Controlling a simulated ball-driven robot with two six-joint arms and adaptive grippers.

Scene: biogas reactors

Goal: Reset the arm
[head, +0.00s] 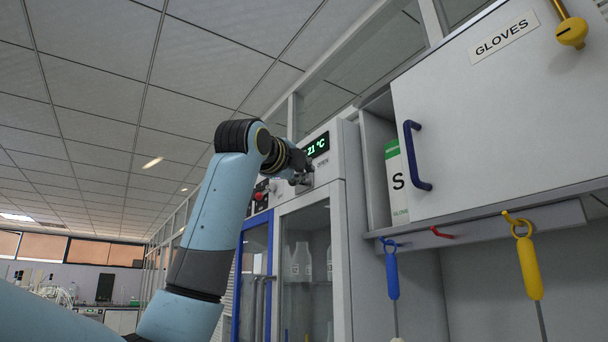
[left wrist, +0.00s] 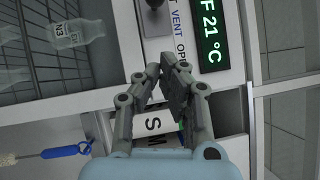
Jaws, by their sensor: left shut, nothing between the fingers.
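My left arm rises from the bottom left of the head view, bent at its upper end. Its left gripper (head: 301,179) is up in front of the upper panel of a glass-doored cabinet, just below a green display (head: 317,146) reading 21 °C. In the left wrist view the gripper (left wrist: 166,72) is shut and empty. Its fingertips appear below the panel's VENT and OPEN lettering and the display (left wrist: 209,31). Whether the fingers touch the panel I cannot tell. My right gripper is not in view.
A GLOVES cupboard (head: 500,110) with a blue handle (head: 414,156) is at the right. Blue (head: 392,275) and yellow (head: 529,266) handled tools hang below it. Bottles (head: 301,262) stand behind the cabinet glass. The upper left is open room.

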